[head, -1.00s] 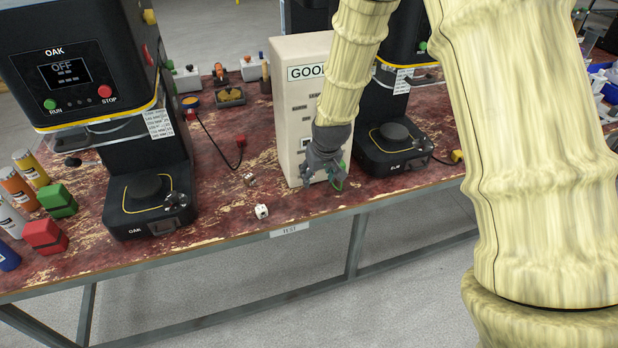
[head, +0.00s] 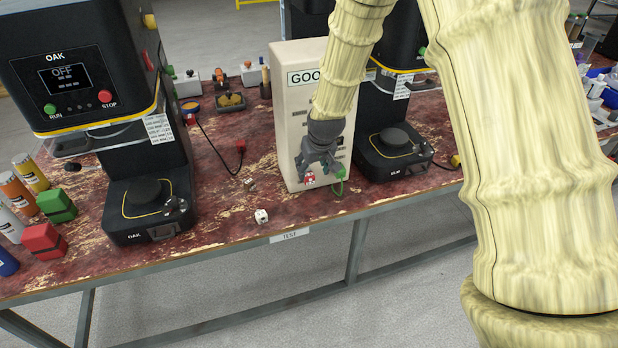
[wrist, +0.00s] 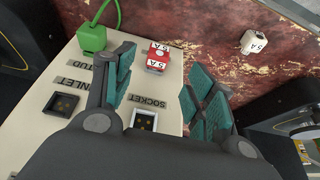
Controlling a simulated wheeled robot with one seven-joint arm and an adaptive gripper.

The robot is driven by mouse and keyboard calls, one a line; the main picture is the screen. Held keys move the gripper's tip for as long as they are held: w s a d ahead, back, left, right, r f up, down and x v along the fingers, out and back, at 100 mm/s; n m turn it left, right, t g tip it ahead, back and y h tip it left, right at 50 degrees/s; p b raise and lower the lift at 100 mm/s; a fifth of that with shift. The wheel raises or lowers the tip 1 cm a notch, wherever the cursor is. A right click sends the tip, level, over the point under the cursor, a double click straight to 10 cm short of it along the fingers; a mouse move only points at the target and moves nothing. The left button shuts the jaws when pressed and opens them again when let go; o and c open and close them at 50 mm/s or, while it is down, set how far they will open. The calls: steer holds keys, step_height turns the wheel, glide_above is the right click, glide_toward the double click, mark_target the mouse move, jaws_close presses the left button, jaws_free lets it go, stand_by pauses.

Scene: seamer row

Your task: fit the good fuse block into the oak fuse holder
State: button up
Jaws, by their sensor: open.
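A red-and-white fuse block marked 5A (wrist: 157,56) is at the cream test box (wrist: 60,130), just beyond my fingertips; it also shows in the head view (head: 310,178). My gripper (wrist: 162,78) is open and empty, its teal-padded fingers apart above the box's SOCKET opening (wrist: 145,120). It also shows in the head view (head: 319,170). A white 5A block (wrist: 255,42) lies on the bench, also in the head view (head: 262,216). The oak machine (head: 60,80) stands at left, its display reading OFF. A small grey fitting (head: 177,204) is on its base; I cannot tell whether it is the holder.
A green plug with a cable (wrist: 92,38) is on the test box. Another small block (head: 249,184) and a red plug (head: 240,145) lie on the bench. A second machine (head: 393,150) stands close on the right. Red and green blocks (head: 42,240) sit at far left.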

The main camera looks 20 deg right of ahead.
mark_target(310, 177)
steer(key=shift+x, duration=1)
steer(key=shift+p+x, duration=0.95)
steer(key=shift+x, duration=1.7)
steer(key=shift+d, duration=0.1)
steer(key=c, duration=1)
